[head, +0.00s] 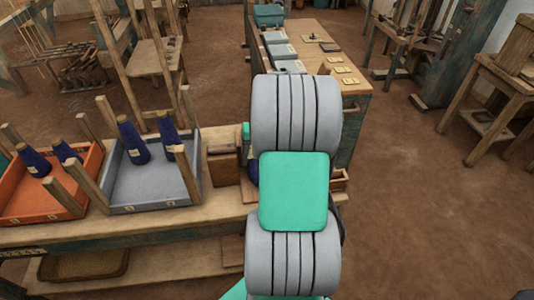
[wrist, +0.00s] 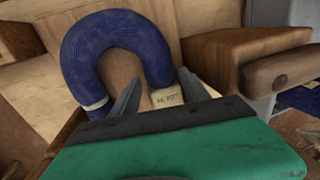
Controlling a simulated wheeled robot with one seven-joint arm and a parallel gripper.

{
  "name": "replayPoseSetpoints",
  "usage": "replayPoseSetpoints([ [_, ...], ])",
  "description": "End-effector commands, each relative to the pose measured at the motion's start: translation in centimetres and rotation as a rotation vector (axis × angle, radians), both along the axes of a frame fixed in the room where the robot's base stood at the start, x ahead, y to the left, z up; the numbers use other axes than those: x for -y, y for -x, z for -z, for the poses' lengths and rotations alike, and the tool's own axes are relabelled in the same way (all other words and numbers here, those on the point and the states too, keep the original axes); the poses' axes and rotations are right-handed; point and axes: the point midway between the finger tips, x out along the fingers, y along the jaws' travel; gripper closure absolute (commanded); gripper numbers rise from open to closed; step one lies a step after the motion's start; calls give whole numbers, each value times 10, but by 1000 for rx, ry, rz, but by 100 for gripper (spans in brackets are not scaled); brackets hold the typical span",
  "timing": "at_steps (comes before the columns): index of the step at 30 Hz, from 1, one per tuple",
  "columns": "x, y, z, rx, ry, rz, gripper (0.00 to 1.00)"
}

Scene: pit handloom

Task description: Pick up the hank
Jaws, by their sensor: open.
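The hank (wrist: 112,42) is a dark blue bundle of yarn bent into an arch. It has a pale band at one end and a paper tag (wrist: 165,97) with writing at the other, and lies on a wooden surface in the wrist view. My gripper (wrist: 158,88) is open, with its two dark fingers apart near the tagged end of the hank. I cannot tell whether a finger touches it. In the head view my arm covers most of this spot, and only a bit of dark blue (head: 253,172) shows beside the arm.
A wooden block with a handle (wrist: 235,60) stands close to the right of my gripper in the wrist view. In the head view a grey tray (head: 150,190) and an orange tray (head: 35,207) with blue cones sit on the bench at left. A long table (head: 345,88) stands behind.

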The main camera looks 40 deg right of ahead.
Motion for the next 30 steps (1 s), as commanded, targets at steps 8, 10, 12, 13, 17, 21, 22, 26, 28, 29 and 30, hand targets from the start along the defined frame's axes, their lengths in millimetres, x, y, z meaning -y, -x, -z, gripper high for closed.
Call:
replayPoseSetpoints([
  [8, -3, -2, 12, 1, 2, -4, 46],
  [10, -4, -3, 12, 1, 2, -5, 49],
  [12, -4, -3, 12, 0, 1, -5, 54],
  [13, -4, -3, 12, 0, 1, -5, 57],
  [17, -4, -3, 12, 0, 1, -5, 68],
  [21, -4, -3, 12, 0, 1, -5, 79],
  [22, -4, -3, 12, 0, 1, -5, 81],
  [26, -4, -3, 12, 0, 1, -5, 92],
  [28, -4, -3, 12, 0, 1, -5, 98],
  [29, -4, -3, 12, 0, 1, -5, 100],
  [30, -4, -3, 12, 0, 1, -5, 100],
])
